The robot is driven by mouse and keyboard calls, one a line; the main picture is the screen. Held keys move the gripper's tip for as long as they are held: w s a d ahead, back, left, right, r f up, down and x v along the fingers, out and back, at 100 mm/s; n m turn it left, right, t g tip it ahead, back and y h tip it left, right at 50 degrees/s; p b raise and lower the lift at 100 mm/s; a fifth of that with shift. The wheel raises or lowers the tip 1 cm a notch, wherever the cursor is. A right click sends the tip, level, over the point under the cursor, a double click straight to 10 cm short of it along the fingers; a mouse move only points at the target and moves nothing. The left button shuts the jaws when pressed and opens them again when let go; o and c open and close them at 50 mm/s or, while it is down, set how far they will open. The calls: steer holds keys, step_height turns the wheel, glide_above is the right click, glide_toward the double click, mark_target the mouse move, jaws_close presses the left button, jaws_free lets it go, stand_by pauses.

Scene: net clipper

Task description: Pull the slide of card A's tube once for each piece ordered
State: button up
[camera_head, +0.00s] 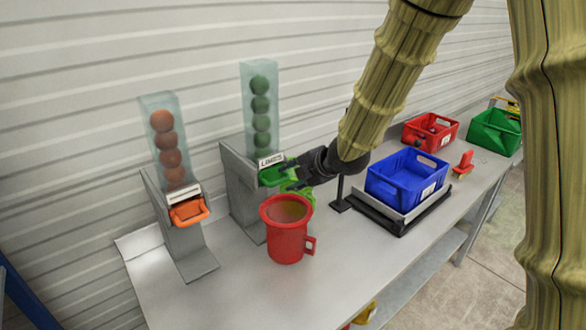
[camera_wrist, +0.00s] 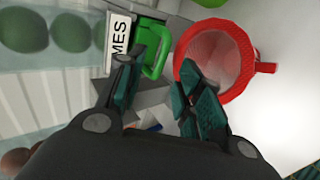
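The tube of green balls (camera_head: 262,110) stands upright on a grey stand, with a label reading "LIMES" at its base. Its green slide handle (camera_head: 275,174) shows beside my left finger in the wrist view (camera_wrist: 156,50). The tube of orange balls (camera_head: 166,140) stands to the left, with an orange slide handle (camera_head: 188,210). A red mug (camera_head: 288,240) stands in front of the lime stand; its open mouth shows in the wrist view (camera_wrist: 214,60). My gripper (camera_wrist: 172,62) is open at the green handle; its fingers are apart and hold nothing that I can see. No readable card A shows.
A blue crate (camera_head: 405,180) sits on a dark-based platform to the right. Behind it are a red bin (camera_head: 430,132) and a green bin (camera_head: 495,131). A small red object (camera_head: 464,163) lies near the table's right edge. The table (camera_head: 345,270) is bare right of the mug.

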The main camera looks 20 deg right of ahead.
mark_target(282, 181)
steer(key=shift+w+a+f+b, duration=0.3)
steer(key=shift+a+f+b, duration=0.2)
steer(key=shift+f+b, duration=0.45)
steer(key=x, duration=0.2)
steer(key=b+x, duration=0.1)
steer(key=x, duration=0.3)
steer(key=shift+w+d, duration=0.25)
steer(key=shift+w, duration=0.2)
steer(key=shift+s+r, duration=0.35)
steer(key=shift+s, duration=0.1)
steer(key=shift+w+f, duration=0.25)
steer(key=shift+w, duration=0.1)
steer(key=shift+c, duration=0.6)
steer(key=shift+s+a+r, duration=0.1)
steer(key=shift+s, duration=0.05)
jaws_close()
